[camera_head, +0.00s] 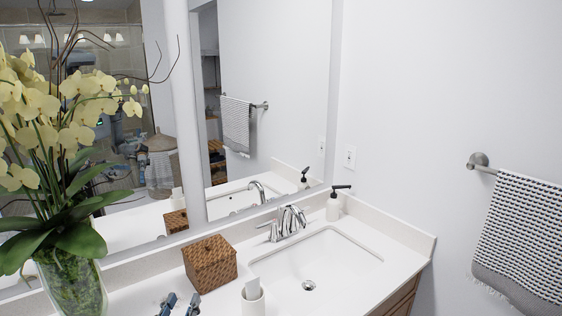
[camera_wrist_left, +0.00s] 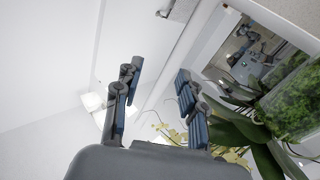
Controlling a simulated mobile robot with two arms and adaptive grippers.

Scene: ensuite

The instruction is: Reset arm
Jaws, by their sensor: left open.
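My left gripper (camera_head: 180,305) shows at the bottom edge of the head view, only its two blue-grey fingertips in sight, low over the white counter. In the left wrist view both fingers of my left gripper (camera_wrist_left: 157,92) stand apart with nothing between them. The rest of the left arm is hidden below the head view. My right gripper is in neither view.
A glass vase (camera_head: 72,285) of yellow orchids (camera_head: 45,115) stands left of the gripper. A woven box (camera_head: 210,263), a white cup (camera_head: 252,299), a sink (camera_head: 318,265), a chrome faucet (camera_head: 288,222) and a soap dispenser (camera_head: 334,207) are to its right. A mirror (camera_head: 265,110) is behind.

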